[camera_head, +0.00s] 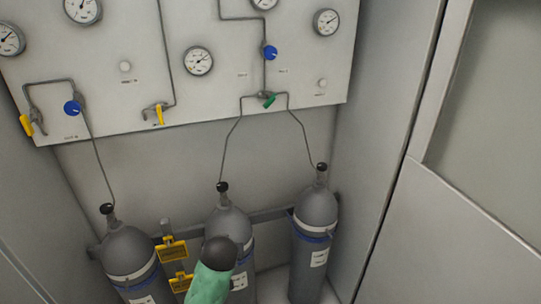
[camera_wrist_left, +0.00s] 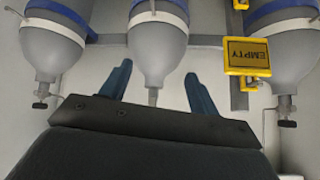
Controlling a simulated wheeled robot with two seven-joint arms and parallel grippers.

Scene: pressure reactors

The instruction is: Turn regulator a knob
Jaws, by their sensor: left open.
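A blue knob (camera_head: 72,107) is on the lower left of the wall panel in the head view. A second blue knob (camera_head: 270,52) is on the pipe at the upper right. The panel labels are too small to read, so I cannot tell which knob is regulator a. My left gripper (camera_wrist_left: 158,70) shows in the left wrist view, with two blue fingers apart and nothing held between them. Its fingers appear on either side of the neck of a gas cylinder (camera_wrist_left: 158,50). My right gripper is not in view.
The grey panel (camera_head: 215,100) carries several gauges, yellow handles (camera_head: 160,114) and a green handle (camera_head: 269,100). Three gas cylinders (camera_head: 316,215) stand below, with thin pipes rising to the panel. Yellow tags (camera_head: 173,251) hang between two cylinders; one reads EMPTY (camera_wrist_left: 247,56). Cabinet walls flank the space.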

